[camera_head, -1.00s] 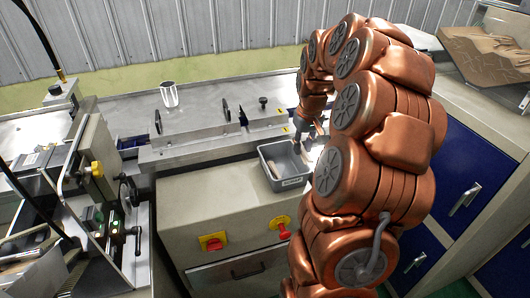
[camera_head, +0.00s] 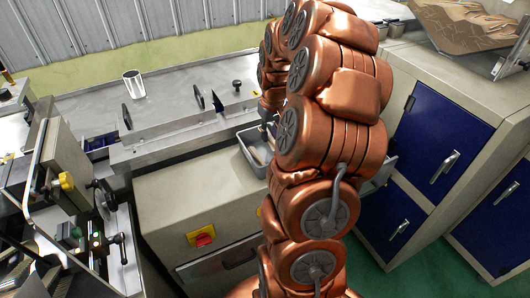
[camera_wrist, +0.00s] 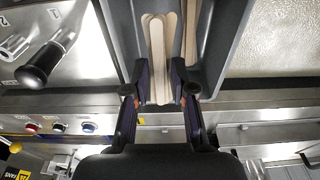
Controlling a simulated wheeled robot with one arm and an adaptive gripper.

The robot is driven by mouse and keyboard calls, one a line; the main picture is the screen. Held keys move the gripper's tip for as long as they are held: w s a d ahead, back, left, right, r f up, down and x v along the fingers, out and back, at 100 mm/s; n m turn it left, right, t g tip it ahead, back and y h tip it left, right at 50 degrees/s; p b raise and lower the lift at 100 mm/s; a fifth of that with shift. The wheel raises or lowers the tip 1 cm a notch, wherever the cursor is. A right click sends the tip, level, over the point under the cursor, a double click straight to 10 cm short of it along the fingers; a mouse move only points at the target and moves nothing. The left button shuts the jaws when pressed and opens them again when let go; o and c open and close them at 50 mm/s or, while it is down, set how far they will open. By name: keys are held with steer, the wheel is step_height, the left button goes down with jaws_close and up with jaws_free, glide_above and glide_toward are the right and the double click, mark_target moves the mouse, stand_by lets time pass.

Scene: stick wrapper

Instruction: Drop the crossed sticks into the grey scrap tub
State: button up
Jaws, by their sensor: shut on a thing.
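My gripper (camera_wrist: 160,78) is shut on flat pale wooden sticks (camera_wrist: 158,45), which lie nearly side by side between its fingertips in the wrist view. More sticks (camera_wrist: 191,28) show just to the right of the fingers. Behind and around them are the walls of a grey tub (camera_wrist: 222,48); I cannot tell whether the held sticks touch its floor. In the head view the grey tub (camera_head: 246,152) sits at the edge of the machine bench, partly hidden by my copper arm. My gripper is mostly hidden there too.
A white cup (camera_head: 134,84) stands on the metal bench behind. A clear bin of sticks (camera_head: 462,28) stands on the cabinet with blue doors (camera_head: 440,135) at right. A red knob (camera_head: 203,237) is on the machine front. Green floor is open at lower right.

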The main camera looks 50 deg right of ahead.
steer(key=shift+f, duration=0.35)
steer(key=o, duration=0.9)
steer(key=shift+c, duration=0.2)
steer(key=shift+r, duration=0.15)
step_height(320, 180, up, 12)
steer(key=s, duration=0.1)
steer(key=shift+s+a, duration=0.15)
steer(key=shift+a, duration=0.1)
